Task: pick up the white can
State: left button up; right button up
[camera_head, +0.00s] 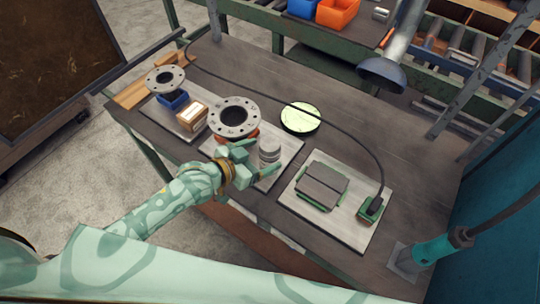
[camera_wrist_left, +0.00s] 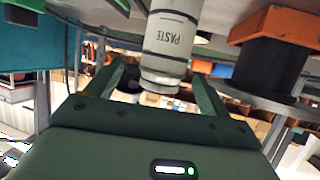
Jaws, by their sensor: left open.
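The white can (camera_head: 269,150) stands on a light plate on the workbench, in the middle of the head view. In the left wrist view the white can (camera_wrist_left: 169,45) carries the dark word "PASTE" and appears upside down between the fingers. My left gripper (camera_head: 262,160) is open, with its fingers on either side of the can. In the wrist view the left gripper (camera_wrist_left: 163,85) shows gaps between both fingers and the can. My right gripper is not in view.
A grey pipe flange (camera_head: 233,131) stands close to the can's left, on an orange piece. A round green-topped item (camera_head: 301,119) lies behind it. A plate with dark blocks (camera_head: 322,183) and a black cable are to the right. A lamp (camera_head: 383,73) hangs over the back.

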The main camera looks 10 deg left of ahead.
pick_arm(q)
jog(key=x, duration=0.3)
jog(key=b+x, duration=0.1)
jog(key=x, duration=0.2)
jog(key=shift+w+a+f, duration=0.2)
jog(key=shift+s, duration=0.1)
jog(key=shift+c, duration=0.7)
jog(key=c, duration=1)
jog(key=shift+r, duration=0.1)
jog(key=shift+c, duration=0.9)
jog(key=shift+r, duration=0.1)
